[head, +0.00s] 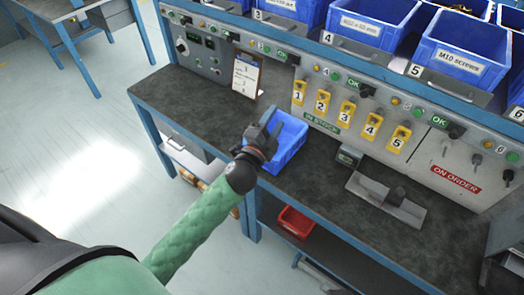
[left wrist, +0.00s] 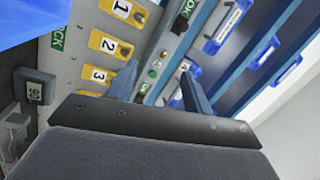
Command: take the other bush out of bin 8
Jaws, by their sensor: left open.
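My left gripper (head: 268,130) is open, in front of or over a blue bin (head: 290,140) on the bench; the head view does not show which. The left wrist view shows its two fingers (left wrist: 162,88) apart with nothing between them, facing the panel and shelf. No bush shows in either view. I see no bin marked 8; the shelf labels I can read are 3, 4, 5 and 6. The inside of the blue bin is partly hidden by my gripper. My right gripper is not in view.
The dark bench top (head: 315,185) is bare left of the blue bin. A grey fixture (head: 388,202) and a small display (head: 349,156) stand on the right. Yellow numbered tags (head: 346,112) hang on the panel. A red bin (head: 296,222) sits below. Blue shelf bins (head: 460,52) line the back.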

